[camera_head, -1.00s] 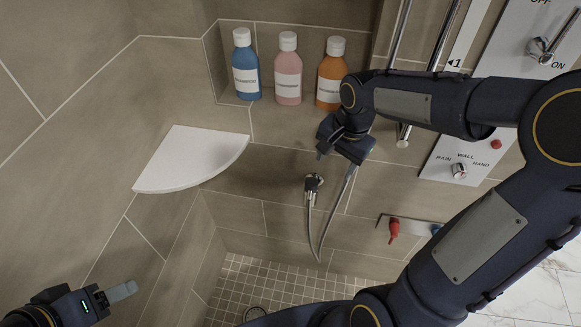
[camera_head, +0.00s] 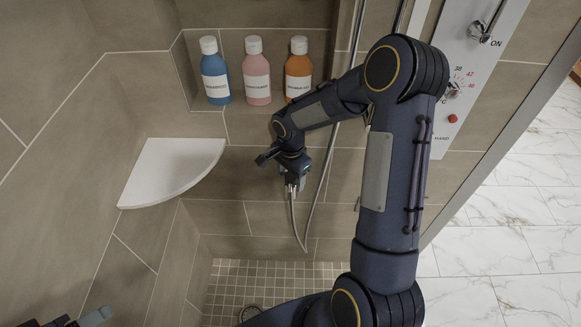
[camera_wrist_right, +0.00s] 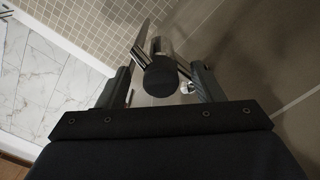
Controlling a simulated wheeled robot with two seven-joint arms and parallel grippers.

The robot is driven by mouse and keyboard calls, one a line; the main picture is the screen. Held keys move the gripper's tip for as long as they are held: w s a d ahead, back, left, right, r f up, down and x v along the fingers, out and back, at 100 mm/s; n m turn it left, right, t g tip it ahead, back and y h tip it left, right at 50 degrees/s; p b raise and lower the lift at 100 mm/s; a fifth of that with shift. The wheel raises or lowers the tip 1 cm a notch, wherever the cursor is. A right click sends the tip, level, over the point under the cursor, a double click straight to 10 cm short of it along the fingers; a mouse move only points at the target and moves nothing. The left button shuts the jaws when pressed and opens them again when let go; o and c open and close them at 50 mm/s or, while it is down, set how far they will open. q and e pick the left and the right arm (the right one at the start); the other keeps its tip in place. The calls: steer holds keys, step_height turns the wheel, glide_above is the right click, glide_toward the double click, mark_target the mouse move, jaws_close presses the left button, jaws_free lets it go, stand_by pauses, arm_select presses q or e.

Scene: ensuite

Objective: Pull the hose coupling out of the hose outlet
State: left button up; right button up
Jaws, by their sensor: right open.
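My right gripper (camera_head: 292,184) is at the hose outlet on the shower wall and hides most of it in the head view. A grey hose (camera_head: 297,226) loops down below the gripper. In the right wrist view the open fingers of the right gripper (camera_wrist_right: 162,76) stand on either side of a chrome fitting with a dark round end (camera_wrist_right: 160,77). I cannot tell which part of it is coupling and which is outlet, or whether a finger touches it. My left gripper (camera_head: 96,317) shows only in part at the bottom left edge; its jaw opening is unclear.
A blue bottle (camera_head: 215,75), a pink bottle (camera_head: 257,75) and an orange bottle (camera_head: 298,70) stand in the niche above. A white corner shelf (camera_head: 172,170) is to the left. A control panel (camera_head: 465,80) is at the right.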

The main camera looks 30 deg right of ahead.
mark_target(291, 176)
steer(key=shift+f, duration=0.15)
steer(key=shift+c, duration=0.4)
steer(key=c, duration=1.1)
steer(key=shift+o, duration=0.2)
steer(key=shift+r+p, duration=1.7)
steer(key=shift+r, duration=1.25)
steer(key=shift+r+p, duration=1.6)
steer(key=shift+r, duration=1.3)
